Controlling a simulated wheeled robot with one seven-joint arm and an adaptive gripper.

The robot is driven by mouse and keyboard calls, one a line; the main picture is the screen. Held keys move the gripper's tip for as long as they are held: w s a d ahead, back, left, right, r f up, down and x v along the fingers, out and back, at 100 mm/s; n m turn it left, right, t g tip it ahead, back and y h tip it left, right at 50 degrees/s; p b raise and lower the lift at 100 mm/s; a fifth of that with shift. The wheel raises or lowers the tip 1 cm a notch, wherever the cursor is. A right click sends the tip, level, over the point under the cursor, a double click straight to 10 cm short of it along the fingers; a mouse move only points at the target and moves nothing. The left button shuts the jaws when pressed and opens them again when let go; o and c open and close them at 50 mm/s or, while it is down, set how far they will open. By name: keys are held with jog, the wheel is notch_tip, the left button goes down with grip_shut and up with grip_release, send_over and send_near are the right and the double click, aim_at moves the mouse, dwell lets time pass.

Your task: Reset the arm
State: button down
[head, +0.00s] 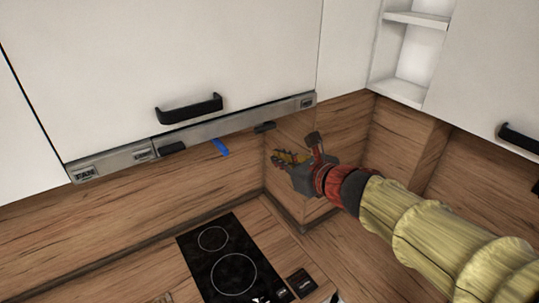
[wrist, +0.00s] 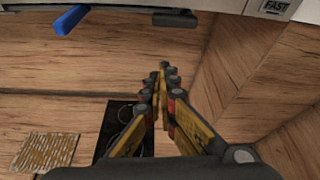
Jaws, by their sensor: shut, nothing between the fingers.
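My gripper (head: 281,158) is at the centre right of the head view, at the end of my arm with its yellow-beige sleeve. It is raised above the counter, in front of the wood splashback corner and below the range hood. In the wrist view my gripper (wrist: 162,70) has its yellow and black fingers together at the tips, with nothing between them.
The hood strip (head: 225,125) with a blue piece (head: 219,147) runs under the white cabinet (head: 180,60). A black cooktop (head: 222,258) lies below on the counter. An open white shelf (head: 405,75) is at the upper right. A woven-textured patch (wrist: 45,151) shows in the wrist view.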

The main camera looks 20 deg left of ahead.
jog(key=s+d+f+m+h+b, duration=0.1)
jog(key=d+f+m+h, duration=0.4)
jog(key=d+m, duration=0.8)
jog(key=s+d+f+m+h+b, duration=0.2)
jog(key=d+f+m+h, duration=0.3)
jog(key=d+m, duration=0.8)
jog(key=s+d+f+m+g+b, duration=0.2)
jog(key=s+d+f+m+b, duration=0.1)
jog(key=s+f+m+b, duration=0.4)
jog(key=s+d+f+m+g+b, duration=0.1)
jog(key=s+d+f+m+b, duration=0.2)
jog(key=s+f+m+b, duration=0.4)
jog(key=shift+s+f+m+g, duration=0.4)
jog(key=shift+s+f+m, duration=1.2)
jog(key=shift+s+m, duration=2.15)
jog(key=shift+s+n, duration=0.35)
jog(key=shift+s, duration=0.05)
